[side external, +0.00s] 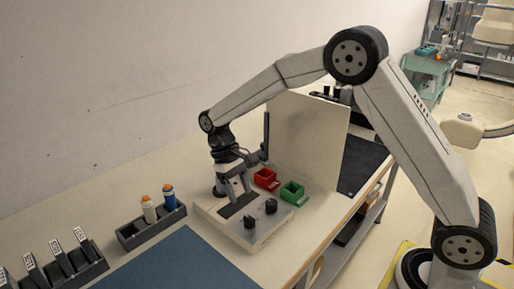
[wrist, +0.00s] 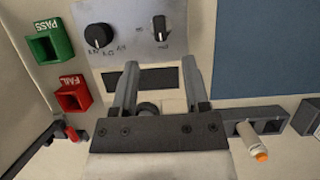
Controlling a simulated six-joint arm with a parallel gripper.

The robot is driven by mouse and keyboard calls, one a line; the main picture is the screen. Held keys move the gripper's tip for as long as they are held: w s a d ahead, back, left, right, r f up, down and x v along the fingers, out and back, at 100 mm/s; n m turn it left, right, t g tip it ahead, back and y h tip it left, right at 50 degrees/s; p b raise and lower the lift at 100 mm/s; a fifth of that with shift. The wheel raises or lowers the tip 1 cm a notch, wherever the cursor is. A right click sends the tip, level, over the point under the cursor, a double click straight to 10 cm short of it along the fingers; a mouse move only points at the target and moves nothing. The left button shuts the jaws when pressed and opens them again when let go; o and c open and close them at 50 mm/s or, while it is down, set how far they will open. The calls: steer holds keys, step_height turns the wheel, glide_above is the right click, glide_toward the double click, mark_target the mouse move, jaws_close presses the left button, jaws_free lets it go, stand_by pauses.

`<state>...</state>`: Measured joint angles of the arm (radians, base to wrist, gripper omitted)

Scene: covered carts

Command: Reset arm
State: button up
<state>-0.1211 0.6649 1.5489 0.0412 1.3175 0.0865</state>
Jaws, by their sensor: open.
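My gripper (side external: 235,192) hangs over the grey device with two black knobs (side external: 244,224) in the side view. A dark rectangular slot (wrist: 140,78) lies on the panel near the fingertips. Whether the fingers touch the device I cannot tell.
A red FAIL bin (side external: 266,179) and a green PASS bin (side external: 292,193) stand behind the device. A dark rack (side external: 152,228) holds a white bottle (side external: 149,209) and a blue bottle (side external: 169,197). A tall pale panel (side external: 310,138) stands behind the bins. A blue mat (side external: 180,262) lies in front.

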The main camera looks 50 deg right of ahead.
stand_by(0.4)
steer(key=s+d+t, duration=0.3)
steer(key=s, duration=0.5)
steer(key=s+d+f+t, duration=0.1)
steer(key=s+d+t, duration=0.2)
steer(key=s, duration=0.4)
steer(key=shift+s+t, duration=0.4)
steer(key=shift+t, duration=0.1)
